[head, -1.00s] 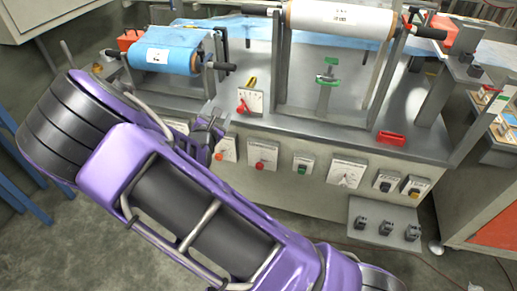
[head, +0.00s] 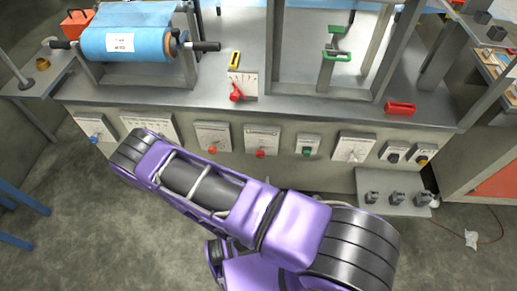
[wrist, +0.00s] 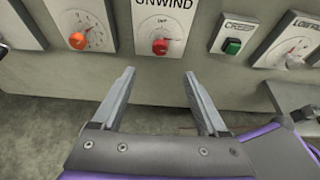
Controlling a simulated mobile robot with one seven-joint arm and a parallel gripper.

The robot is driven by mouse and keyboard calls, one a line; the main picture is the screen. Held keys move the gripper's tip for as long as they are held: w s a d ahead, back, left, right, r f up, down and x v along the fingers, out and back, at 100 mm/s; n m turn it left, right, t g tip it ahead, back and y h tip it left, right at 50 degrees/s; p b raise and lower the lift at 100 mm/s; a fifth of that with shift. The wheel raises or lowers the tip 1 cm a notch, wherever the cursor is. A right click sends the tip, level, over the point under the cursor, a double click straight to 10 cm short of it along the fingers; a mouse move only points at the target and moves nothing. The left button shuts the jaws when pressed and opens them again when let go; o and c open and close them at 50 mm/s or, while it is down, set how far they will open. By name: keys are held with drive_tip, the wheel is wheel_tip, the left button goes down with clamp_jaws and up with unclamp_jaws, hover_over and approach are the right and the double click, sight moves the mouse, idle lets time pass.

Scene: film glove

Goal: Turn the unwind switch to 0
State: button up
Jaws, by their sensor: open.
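The unwind switch is a red knob (wrist: 160,46) on a white plate (wrist: 160,20) marked UNWIND with a printed dial. It sits at top centre in the wrist view. I cannot tell which number it points to. In the head view the red knob (head: 260,153) is on the machine's front panel, between an orange knob and a green button. My gripper (wrist: 159,75) is open and empty. Its fingertips are apart, below the plate in the wrist view, with the knob above the gap between them. In the head view my arm hides the gripper.
An orange knob (wrist: 78,41) is left of the unwind plate, and a green CREEP button (wrist: 232,46) is right of it. Another dial (head: 354,148) lies further right. A low shelf with pedals (head: 397,199) juts out at lower right. Open floor lies left.

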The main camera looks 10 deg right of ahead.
sight(260, 155)
drive_tip(key=b+x, duration=0.2)
drive_tip(key=x, duration=1.5)
drive_tip(key=shift+w+b, duration=0.1)
drive_tip(key=shift+b, duration=0.3)
clamp_jaws()
